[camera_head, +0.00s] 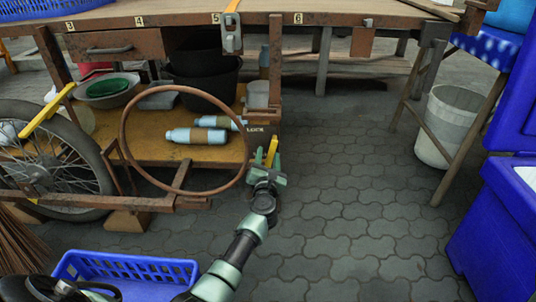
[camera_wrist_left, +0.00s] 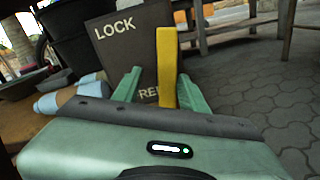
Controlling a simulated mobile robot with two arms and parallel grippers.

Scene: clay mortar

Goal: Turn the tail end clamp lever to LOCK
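A yellow lever (camera_head: 271,146) stands at the right end of the cart's lower deck, beside a dark plate marked LOCK (camera_head: 255,129). In the left wrist view the lever (camera_wrist_left: 167,65) points nearly straight up in front of the plate (camera_wrist_left: 138,45). LOCK is at the plate's upper left; a second word starting REL is partly hidden low behind the lever. My left gripper (camera_head: 267,163) is open, its green fingers (camera_wrist_left: 160,85) on either side of the lever. A gap shows at the left finger; contact at the right finger cannot be told. My right gripper is not in view.
A rusty ring (camera_head: 123,140) stands just left of my gripper. Blue bottles (camera_head: 195,136) lie on the deck (camera_head: 160,150). A blue basket (camera_head: 130,268) is at the lower left, a white bucket (camera_head: 447,125) at the right. Paved floor between is clear.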

